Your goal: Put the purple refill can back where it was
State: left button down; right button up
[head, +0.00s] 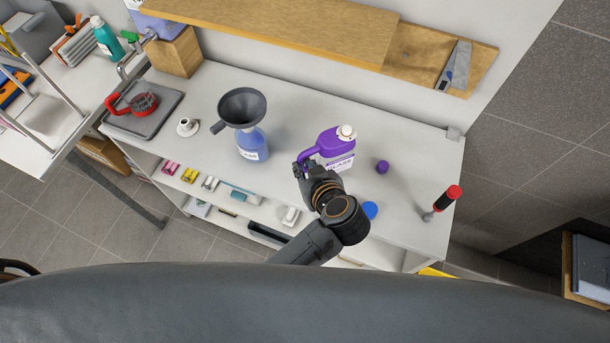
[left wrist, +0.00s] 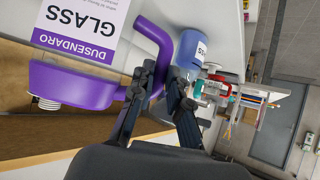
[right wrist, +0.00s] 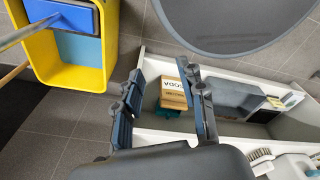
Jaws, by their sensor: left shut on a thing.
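The purple refill can (head: 325,150) has a white label reading GLASS and a bare pale neck. It is at the middle of the white counter; I cannot tell whether its base touches the top. My left gripper (head: 302,166) is shut on its handle, at the can's left side. In the left wrist view the can (left wrist: 75,88) fills the upper left, with the fingers (left wrist: 158,88) at the handle. A purple cap (head: 382,166) lies right of the can. My right gripper (right wrist: 163,85) shows only in the right wrist view, open and empty, away from the can.
A blue bottle (head: 252,147) with a dark funnel (head: 242,107) stands left of the can. A blue disc (head: 370,210) and a red-handled tool (head: 448,198) are to the right. A wooden shelf (head: 300,30) runs behind. The counter (head: 415,160) is clear between cap and tool.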

pick_arm(q)
jog(key=shift+w+f, duration=0.15)
jog(key=shift+f, duration=0.05)
notch_tip(320, 180, down, 3)
jog(key=b, duration=0.5)
jog(key=shift+w+b, duration=0.15)
jog(key=shift+b, duration=0.15)
jog(key=shift+f, duration=0.1)
jog(key=c, duration=1.3)
grip_release()
jog(key=shift+f, duration=0.1)
